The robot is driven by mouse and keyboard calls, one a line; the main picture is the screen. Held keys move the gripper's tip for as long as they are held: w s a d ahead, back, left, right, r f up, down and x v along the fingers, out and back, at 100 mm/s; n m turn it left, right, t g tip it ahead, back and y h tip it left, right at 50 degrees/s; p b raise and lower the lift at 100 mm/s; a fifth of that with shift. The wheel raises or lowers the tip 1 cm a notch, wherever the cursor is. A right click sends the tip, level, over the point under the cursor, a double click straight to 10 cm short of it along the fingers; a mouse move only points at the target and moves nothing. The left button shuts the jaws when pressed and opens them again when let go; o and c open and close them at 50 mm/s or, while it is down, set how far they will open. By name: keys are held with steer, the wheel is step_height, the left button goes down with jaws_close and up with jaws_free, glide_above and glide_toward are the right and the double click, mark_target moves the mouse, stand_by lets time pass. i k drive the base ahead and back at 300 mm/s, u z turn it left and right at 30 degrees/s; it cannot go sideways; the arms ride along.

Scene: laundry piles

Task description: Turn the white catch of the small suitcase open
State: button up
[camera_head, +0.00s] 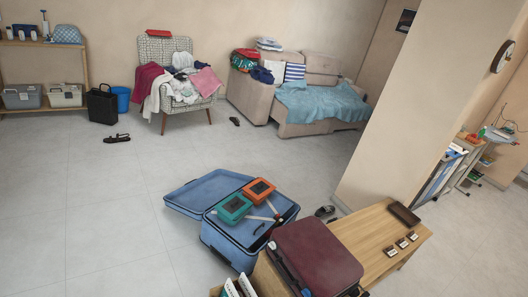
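A small maroon suitcase (318,255) lies closed on a wooden bench (372,232) at the bottom centre right. A small pale spot shows on its left edge, and it may be the white catch; it is too small to tell which way it is turned. The suitcase's lower edge is near the bottom of the picture. My gripper is not in view.
Dark shoes (325,211) lie by the bench. A wall pillar (398,110) rises behind. The tiled floor at left is mostly clear.

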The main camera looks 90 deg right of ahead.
mark_target(272, 245)
steer(key=z, duration=0.05)
steer(key=i, duration=0.1)
steer(key=z, duration=2.7)
steer(key=i, duration=0.6)
steer(key=u, duration=0.15)
steer(key=k, duration=0.6)
steer(key=z, duration=0.75)
